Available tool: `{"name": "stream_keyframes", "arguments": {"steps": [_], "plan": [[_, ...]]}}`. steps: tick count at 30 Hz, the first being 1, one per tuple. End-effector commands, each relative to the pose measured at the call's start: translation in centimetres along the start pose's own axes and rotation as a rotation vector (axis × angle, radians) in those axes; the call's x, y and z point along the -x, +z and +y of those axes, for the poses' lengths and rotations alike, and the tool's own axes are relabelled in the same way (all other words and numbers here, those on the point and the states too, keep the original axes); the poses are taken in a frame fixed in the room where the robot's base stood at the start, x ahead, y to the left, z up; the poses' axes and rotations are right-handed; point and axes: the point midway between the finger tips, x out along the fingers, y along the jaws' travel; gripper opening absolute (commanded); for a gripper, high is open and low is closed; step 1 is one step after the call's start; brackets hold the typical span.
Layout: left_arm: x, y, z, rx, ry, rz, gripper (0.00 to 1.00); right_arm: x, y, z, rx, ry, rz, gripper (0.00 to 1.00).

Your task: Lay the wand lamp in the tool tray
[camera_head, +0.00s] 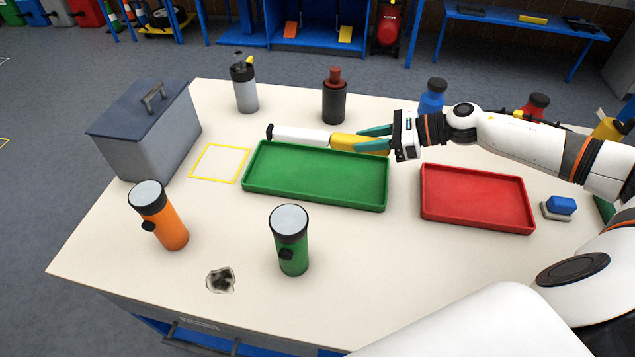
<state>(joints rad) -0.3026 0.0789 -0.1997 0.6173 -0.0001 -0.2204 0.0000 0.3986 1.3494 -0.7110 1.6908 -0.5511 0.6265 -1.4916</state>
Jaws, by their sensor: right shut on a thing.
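The wand lamp (303,136) has a white tube, a black tip at its left end and a yellow handle. My right gripper (361,140), with teal fingers, is shut on the yellow handle. It holds the lamp roughly level, pointing left, at the far edge of the green tray (315,180). The lamp's height above the tray is hard to tell. The green tray is empty and lies mid-table. A smaller, empty red tray (478,200) lies to its right. The picture does not show which is called the tool tray. My left gripper is not in view.
A grey toolbox (147,130) stands at left beside a yellow outlined square (220,163). Orange (168,228) and green (293,255) flashlights stand in front. A grey bottle (245,95) and dark bottle (334,103) stand behind. A blue-topped block (560,206) lies at right.

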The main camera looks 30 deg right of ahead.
Motion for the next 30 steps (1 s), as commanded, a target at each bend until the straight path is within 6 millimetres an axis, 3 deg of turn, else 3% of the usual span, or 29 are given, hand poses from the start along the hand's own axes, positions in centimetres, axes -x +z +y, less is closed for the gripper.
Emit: {"name": "stream_keyframes", "arguments": {"steps": [1,3,7,18,30], "plan": [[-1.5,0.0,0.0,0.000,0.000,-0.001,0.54,-0.6,1.3,0.0,0.001,0.000,0.001,0.00],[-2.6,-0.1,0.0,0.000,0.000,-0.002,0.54,-1.0,2.4,0.0,0.000,0.000,0.001,0.00],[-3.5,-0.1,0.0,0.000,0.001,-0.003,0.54,-1.3,3.2,0.0,0.001,0.001,0.002,0.00],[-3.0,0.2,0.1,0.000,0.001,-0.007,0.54,-3.4,8.1,-0.1,-0.003,0.000,0.002,0.00],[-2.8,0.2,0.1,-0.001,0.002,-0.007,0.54,-5.1,12.2,-0.1,-0.001,0.001,0.002,0.00]]}}
